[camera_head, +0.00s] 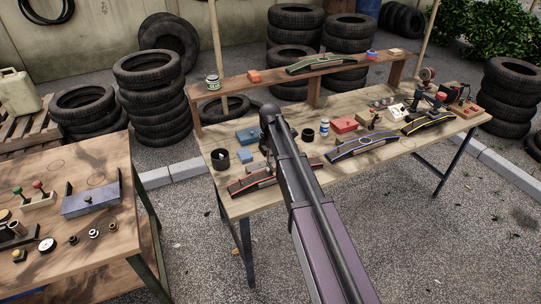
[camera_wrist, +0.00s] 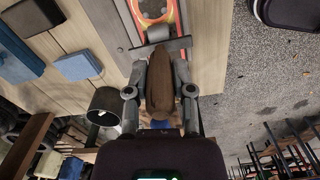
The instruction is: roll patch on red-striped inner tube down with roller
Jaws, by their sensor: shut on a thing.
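The red-striped inner tube (camera_head: 250,184) lies on a dark stand at the front left of the wooden workbench. In the wrist view its end with red and orange edging (camera_wrist: 176,20) shows at the top, with a pale patch area inside the orange outline. My gripper (camera_wrist: 166,78) is shut on the brown wooden handle of the roller (camera_wrist: 172,92). The roller's metal head points toward the tube and is close over it; I cannot tell whether it touches. In the head view my arm hides most of the gripper and roller.
A black cup (camera_head: 220,159) stands left of the tube, with blue blocks (camera_head: 247,135) behind. A blue-striped tube (camera_head: 362,146) and a yellow-striped tube (camera_head: 428,123) lie to the right. A raised shelf (camera_head: 230,108) runs along the bench's back.

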